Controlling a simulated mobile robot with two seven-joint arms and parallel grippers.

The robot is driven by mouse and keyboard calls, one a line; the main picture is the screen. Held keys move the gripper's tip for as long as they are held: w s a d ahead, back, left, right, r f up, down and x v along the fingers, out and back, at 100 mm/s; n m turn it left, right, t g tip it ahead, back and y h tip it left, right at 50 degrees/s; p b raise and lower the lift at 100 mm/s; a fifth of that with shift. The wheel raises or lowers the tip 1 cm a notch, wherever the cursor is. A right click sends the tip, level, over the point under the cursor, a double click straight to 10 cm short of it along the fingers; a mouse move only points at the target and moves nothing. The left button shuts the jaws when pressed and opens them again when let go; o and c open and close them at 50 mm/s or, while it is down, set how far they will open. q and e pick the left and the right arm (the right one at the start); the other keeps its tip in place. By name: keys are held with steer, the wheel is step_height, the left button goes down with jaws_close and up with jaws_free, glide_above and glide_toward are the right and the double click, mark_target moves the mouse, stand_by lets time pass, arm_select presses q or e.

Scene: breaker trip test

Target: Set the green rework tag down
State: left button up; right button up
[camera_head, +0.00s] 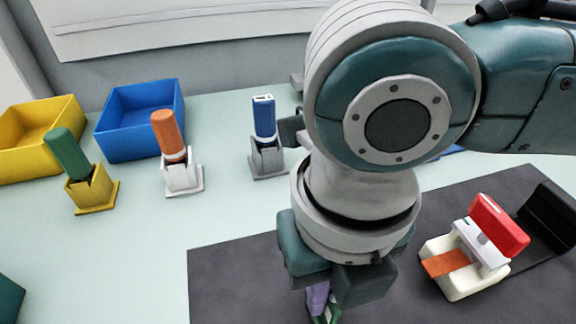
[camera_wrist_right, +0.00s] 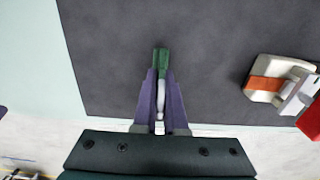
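The green rework tag (camera_wrist_right: 161,60) lies between the purple fingers of my right gripper (camera_wrist_right: 160,85) in the right wrist view, with a white part running back between them. The fingers look shut on it. In the head view my right gripper (camera_head: 320,297) points down over the dark mat (camera_head: 232,283), and only a bit of the green tag (camera_head: 331,313) shows at the bottom edge. My right arm hides much of the middle. I cannot tell whether the tag touches the mat. My left gripper is not in view.
A white device with an orange strip and red block (camera_head: 500,226) sits on the mat's right, beside a black block (camera_head: 550,215). Green (camera_head: 68,153), orange (camera_head: 167,133) and blue (camera_head: 263,117) pieces stand in holders. Yellow (camera_head: 20,160) and blue (camera_head: 125,140) bins stand behind.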

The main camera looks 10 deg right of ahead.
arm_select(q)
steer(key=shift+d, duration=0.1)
arm_select(e)
steer(key=o, duration=0.4)
step_height(320, 180, up, 12)
steer(key=shift+r+p, duration=0.2)
steer(key=shift+p, duration=0.8)
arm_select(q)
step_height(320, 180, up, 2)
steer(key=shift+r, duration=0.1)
